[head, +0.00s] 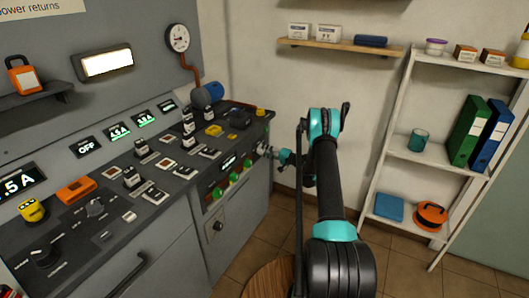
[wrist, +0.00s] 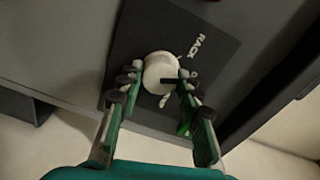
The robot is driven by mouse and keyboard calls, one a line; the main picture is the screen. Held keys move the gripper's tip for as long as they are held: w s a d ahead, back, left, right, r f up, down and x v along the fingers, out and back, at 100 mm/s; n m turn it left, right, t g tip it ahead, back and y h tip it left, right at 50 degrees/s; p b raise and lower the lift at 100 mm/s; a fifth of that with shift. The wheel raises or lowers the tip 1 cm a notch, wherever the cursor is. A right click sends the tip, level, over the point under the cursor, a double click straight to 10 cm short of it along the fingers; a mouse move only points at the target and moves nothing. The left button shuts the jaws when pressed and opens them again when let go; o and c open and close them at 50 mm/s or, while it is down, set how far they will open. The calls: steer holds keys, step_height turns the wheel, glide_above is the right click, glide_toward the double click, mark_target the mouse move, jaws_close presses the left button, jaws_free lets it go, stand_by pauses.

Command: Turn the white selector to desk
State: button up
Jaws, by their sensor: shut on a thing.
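The white selector (wrist: 158,70) is a round white knob on a dark plate (wrist: 205,45) in the wrist view. A black pointer bar on it points right in that view. The word RACK is printed up and to the right of the knob; other white marks near it are partly hidden, and I cannot read desk. My gripper (wrist: 155,86) has its green fingers on both sides of the knob, shut on it. In the head view my gripper (head: 277,154) is at the right end of the console, where the selector is small and hard to make out.
The grey console (head: 160,240) with switches, buttons and displays stands at left. A white shelf rack (head: 404,110) with binders stands at right. A wooden wall shelf (head: 340,47) hangs behind my arm. Tiled floor (head: 400,270) lies open between console and rack.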

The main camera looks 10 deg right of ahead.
steer(key=shift+m, duration=2.1)
steer(key=shift+d, duration=0.1)
steer(key=o, duration=1.2)
steer(key=shift+c, duration=0.2)
steer(key=v, duration=1.2)
steer(key=shift+w, duration=0.1)
steer(key=shift+r, duration=0.1)
